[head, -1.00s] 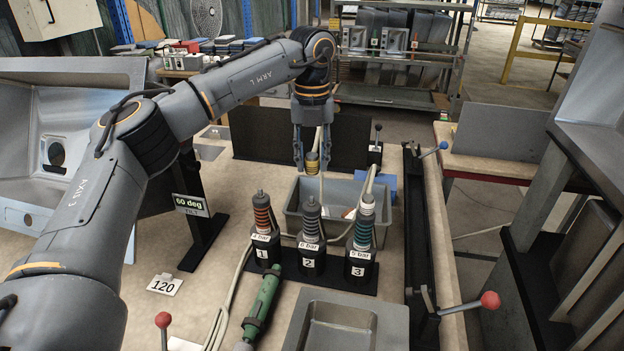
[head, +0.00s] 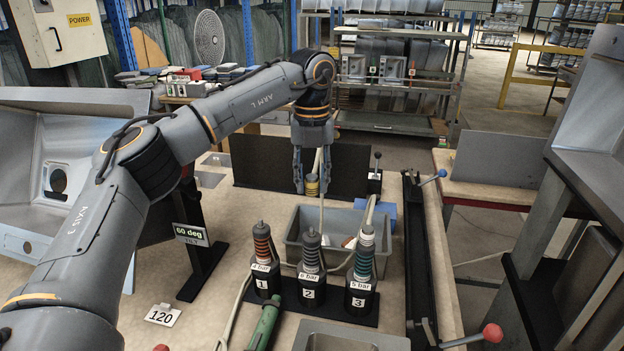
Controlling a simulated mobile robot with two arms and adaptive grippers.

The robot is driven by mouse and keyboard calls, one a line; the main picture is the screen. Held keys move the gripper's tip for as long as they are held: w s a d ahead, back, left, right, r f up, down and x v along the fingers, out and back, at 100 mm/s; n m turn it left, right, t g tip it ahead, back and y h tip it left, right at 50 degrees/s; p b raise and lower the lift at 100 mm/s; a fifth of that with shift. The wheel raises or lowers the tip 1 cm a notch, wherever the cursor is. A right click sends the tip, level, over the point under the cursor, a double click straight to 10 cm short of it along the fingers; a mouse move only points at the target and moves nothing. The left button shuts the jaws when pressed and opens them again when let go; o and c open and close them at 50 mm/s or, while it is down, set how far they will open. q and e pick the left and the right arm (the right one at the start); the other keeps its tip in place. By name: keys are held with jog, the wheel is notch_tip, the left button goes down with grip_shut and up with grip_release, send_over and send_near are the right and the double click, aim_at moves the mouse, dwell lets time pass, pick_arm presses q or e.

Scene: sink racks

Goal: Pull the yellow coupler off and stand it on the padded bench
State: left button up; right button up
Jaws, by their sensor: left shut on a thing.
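The yellow coupler (head: 312,185) is between the fingertips of my left gripper (head: 312,184), above the far side of the grey bin. The gripper points down and is shut on it; the fingers hide part of it. A pale hose passes close behind it, and I cannot tell whether they are joined. The tan bench top (head: 208,277) spreads below and to the left; I see no clear separate padding on it. My right gripper is not in view.
A grey bin (head: 292,232) stands behind a black rack with three ringed nozzles, labelled 1 (head: 262,243), 2 (head: 311,248) and 3 (head: 364,252). A green tool (head: 265,322) lies in front. A black rail (head: 420,255) runs along the right. Bare bench shows around the 120 card (head: 163,315).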

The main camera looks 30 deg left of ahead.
aim_at(312, 177)
pick_arm(q)
jog(key=shift+r+p, duration=1.2)
jog(key=shift+r, duration=0.25)
jog(key=shift+r, duration=0.2)
jog(key=shift+f, duration=0.1)
